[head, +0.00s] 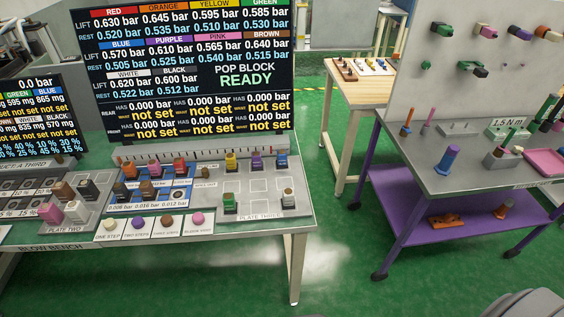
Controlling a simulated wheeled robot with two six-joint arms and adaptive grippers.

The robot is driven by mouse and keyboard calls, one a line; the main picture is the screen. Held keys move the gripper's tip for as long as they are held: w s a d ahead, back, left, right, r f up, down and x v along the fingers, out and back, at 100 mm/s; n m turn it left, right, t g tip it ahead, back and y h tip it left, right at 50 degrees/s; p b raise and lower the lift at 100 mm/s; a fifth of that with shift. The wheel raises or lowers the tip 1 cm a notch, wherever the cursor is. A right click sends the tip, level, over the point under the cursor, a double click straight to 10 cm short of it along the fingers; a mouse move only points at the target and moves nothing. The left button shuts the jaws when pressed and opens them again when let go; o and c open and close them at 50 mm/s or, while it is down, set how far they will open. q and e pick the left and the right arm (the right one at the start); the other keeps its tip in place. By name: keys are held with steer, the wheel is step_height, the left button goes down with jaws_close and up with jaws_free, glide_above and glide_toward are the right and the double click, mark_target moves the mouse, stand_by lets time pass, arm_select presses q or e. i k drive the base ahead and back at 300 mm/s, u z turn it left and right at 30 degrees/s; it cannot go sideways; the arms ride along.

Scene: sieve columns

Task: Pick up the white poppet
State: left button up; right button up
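A whitish block (75,212) stands at the front of plate two on the left part of the bench, beside a pink block (50,213). Neither of my grippers shows in the head view.
The blow bench (160,248) also carries several coloured blocks and a row of buttons. A large display (185,75) stands behind. To the right are a wooden table (365,88) and a purple-legged cart (460,185). Green floor between them is clear.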

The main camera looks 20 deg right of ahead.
mark_target(287, 200)
steer(key=z, duration=2.05)
steer(key=i, duration=1)
steer(key=u, duration=2.65)
